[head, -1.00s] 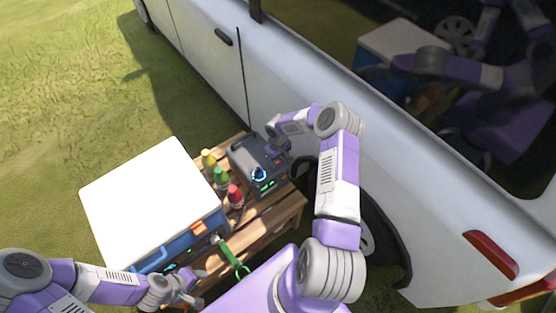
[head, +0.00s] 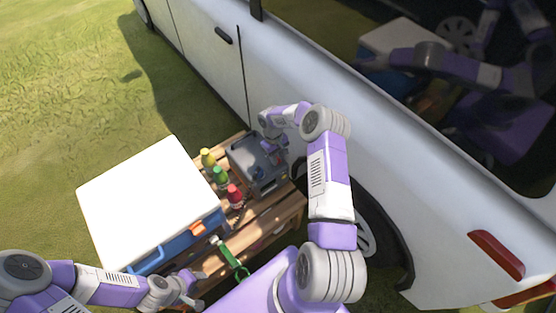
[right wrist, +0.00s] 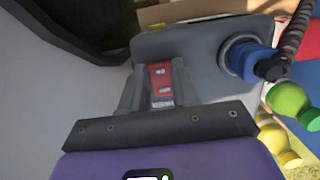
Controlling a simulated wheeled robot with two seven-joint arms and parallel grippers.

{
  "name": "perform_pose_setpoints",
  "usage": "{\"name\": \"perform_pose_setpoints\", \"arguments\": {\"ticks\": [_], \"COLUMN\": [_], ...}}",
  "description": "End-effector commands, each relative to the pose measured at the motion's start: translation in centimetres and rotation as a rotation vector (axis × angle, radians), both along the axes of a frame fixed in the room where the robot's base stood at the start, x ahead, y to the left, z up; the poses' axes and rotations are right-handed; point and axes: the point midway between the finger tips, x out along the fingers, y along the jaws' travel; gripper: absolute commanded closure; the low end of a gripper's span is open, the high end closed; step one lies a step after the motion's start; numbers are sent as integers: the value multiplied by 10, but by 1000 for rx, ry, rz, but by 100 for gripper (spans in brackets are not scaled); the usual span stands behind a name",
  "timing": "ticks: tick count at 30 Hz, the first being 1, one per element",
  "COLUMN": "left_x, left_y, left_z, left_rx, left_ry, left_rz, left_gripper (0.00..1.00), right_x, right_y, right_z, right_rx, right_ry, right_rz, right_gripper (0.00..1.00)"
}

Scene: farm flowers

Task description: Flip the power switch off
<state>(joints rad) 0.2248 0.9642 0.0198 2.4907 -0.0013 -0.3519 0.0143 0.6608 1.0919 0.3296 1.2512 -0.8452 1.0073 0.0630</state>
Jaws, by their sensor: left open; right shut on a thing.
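The grey power box (head: 248,157) stands on the wooden table beside the white van, and its front shows no lit display. In the right wrist view its red rocker switch (right wrist: 160,80) sits on the grey top face (right wrist: 204,72). My right gripper (right wrist: 158,78) is at the switch, with one finger on each side, shut on it. In the head view my right gripper (head: 272,146) is over the box's far right side and partly hidden by my wrist. My left gripper (head: 192,287) is open and empty by the table's front left.
A cooler with a white lid (head: 145,205) takes up the table's left. Yellow (head: 207,157), green (head: 220,177) and red (head: 235,195) bottles stand between it and the box. A green tool (head: 232,260) lies in front. The van (head: 300,110) closes off the right side.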

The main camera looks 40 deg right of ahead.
Motion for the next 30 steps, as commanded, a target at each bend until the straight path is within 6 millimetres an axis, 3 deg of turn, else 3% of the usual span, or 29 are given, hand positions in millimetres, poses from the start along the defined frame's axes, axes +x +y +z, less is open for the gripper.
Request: {"name": "perform_pose_setpoints", "arguments": {"ticks": [4, 16, 17, 21, 30], "left_x": [0, 0, 0, 0, 0], "left_y": [0, 0, 0, 0, 0], "left_z": [-13, -13, -13, -13, -12], "left_rx": [0, 0, 0, 0, 0], "left_ry": [0, 0, 0, 0, 0], "left_rz": [0, 0, 0, 0, 0], "left_gripper": [57, 57, 57, 57, 57], "right_x": [3, 2, 2, 2, 3], "right_y": [-2, -1, -1, -1, 0], "right_z": [-2, 1, 1, 1, 2], "right_rx": [-3, 0, 0, 1, 2], "right_ry": [60, 81, 81, 80, 79], "right_rz": [-1, -2, -2, -1, -1], "right_gripper": [100, 100, 66, 45, 45]}}
